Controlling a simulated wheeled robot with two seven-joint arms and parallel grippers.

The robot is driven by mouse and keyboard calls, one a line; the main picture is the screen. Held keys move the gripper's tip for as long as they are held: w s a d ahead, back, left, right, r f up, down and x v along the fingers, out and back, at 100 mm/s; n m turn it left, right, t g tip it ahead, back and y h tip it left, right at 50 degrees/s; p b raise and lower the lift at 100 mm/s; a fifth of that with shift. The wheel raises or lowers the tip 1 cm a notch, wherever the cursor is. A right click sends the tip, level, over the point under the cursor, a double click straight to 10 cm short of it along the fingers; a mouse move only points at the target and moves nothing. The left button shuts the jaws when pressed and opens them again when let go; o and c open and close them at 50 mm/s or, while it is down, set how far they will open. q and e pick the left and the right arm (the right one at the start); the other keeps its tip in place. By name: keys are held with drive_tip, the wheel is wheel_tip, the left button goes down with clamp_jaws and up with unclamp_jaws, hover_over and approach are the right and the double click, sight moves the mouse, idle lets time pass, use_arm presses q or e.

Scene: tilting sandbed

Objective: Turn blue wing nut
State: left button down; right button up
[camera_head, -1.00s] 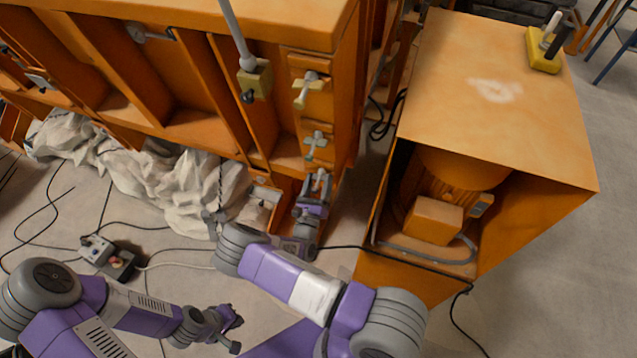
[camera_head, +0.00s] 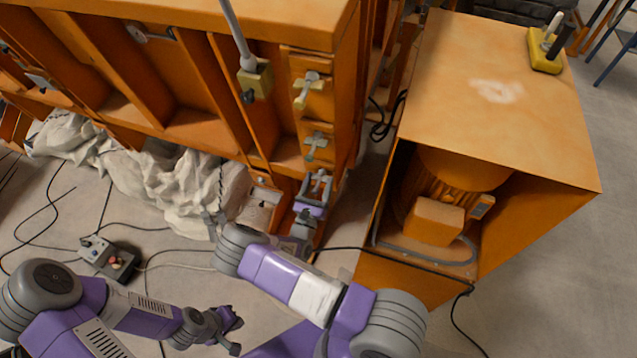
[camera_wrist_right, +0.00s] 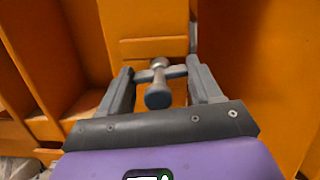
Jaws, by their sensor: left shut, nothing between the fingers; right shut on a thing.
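A grey-blue wing nut (camera_wrist_right: 158,74) sits between the fingers of my right gripper in the right wrist view. Its crossbar reaches from finger to finger and its round dark end points toward the camera. My right gripper (camera_head: 321,182) is shut on it at the low end of the orange panel in the head view; the fingers also show in the wrist view (camera_wrist_right: 160,86). A pale grey-green wing nut (camera_head: 316,144) is just above, and a yellowish wing nut (camera_head: 307,90) higher up. My left gripper (camera_head: 234,320) is shut and empty, low over the floor.
The orange ribbed frame (camera_head: 205,120) fills the upper left. An orange housing (camera_head: 500,90) with an open front stands on the right. Crumpled white cloth (camera_head: 165,180), a grey control box (camera_head: 105,258) and black cables lie on the floor. A narrow gap separates frame and housing.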

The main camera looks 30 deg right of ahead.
drive_tip(key=o, duration=1.1)
drive_tip(key=shift+c, duration=0.2)
drive_tip(key=shift+a, duration=0.1)
drive_tip(key=v, duration=0.7)
drive_tip(key=shift+s+a+b, duration=0.15)
drive_tip(key=shift+s+b, duration=0.05)
drive_tip(key=shift+b, duration=0.25)
drive_tip(key=shift+f, duration=0.15)
